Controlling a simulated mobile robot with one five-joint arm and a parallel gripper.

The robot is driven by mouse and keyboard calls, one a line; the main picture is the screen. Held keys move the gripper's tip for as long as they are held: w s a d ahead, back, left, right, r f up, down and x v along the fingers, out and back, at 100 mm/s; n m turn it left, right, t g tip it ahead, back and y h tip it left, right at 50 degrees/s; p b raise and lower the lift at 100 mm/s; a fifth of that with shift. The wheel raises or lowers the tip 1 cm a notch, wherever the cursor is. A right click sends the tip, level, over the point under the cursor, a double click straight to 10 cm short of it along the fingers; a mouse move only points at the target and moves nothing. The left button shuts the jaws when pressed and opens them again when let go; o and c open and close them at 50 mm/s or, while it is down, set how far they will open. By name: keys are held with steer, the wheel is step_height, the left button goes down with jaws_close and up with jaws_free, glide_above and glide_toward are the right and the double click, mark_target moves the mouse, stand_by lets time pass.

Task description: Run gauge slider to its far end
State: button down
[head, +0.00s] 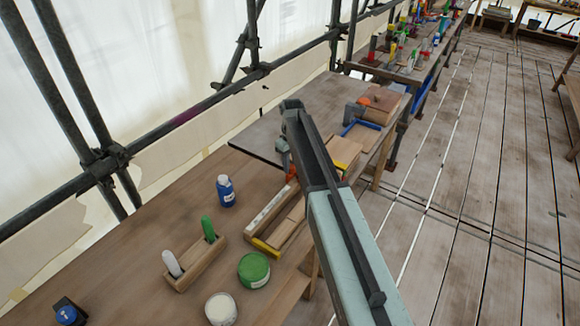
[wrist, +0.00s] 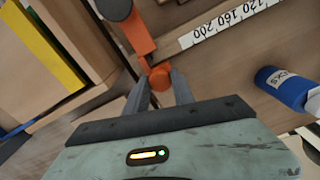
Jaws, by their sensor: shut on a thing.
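The gauge shows in the wrist view as a wooden bar with a white scale strip (wrist: 228,22) marked 200, 160, 120 from left to right. Its orange slider (wrist: 138,32) sits just left of the 200 mark, with a round orange knob (wrist: 161,76). My gripper (wrist: 162,84) is shut on the knob, one finger on each side. In the head view the white scale (head: 268,208) lies along the wooden bench, and my arm hides most of the gripper and slider. A dark round end (wrist: 115,8) stands beyond the slider.
A blue bottle (head: 226,191) stands left of the gauge; it also shows in the wrist view (wrist: 284,88). A green tin (head: 253,269), a white tin (head: 221,308) and a wooden holder (head: 196,264) stand nearer. Yellow-edged wooden blocks (wrist: 35,55) lie close on the wrist view's left.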

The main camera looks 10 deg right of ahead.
steer(key=shift+w+d, duration=0.1)
steer(key=shift+d, duration=0.25)
steer(key=c, duration=1.1)
jaws_free()
steer(key=shift+o, duration=0.2)
steer(key=shift+a, duration=0.1)
step_height(320, 180, up, 8)
steer(key=p, duration=0.8)
steer(key=shift+a, duration=0.1)
steer(key=shift+f, duration=0.1)
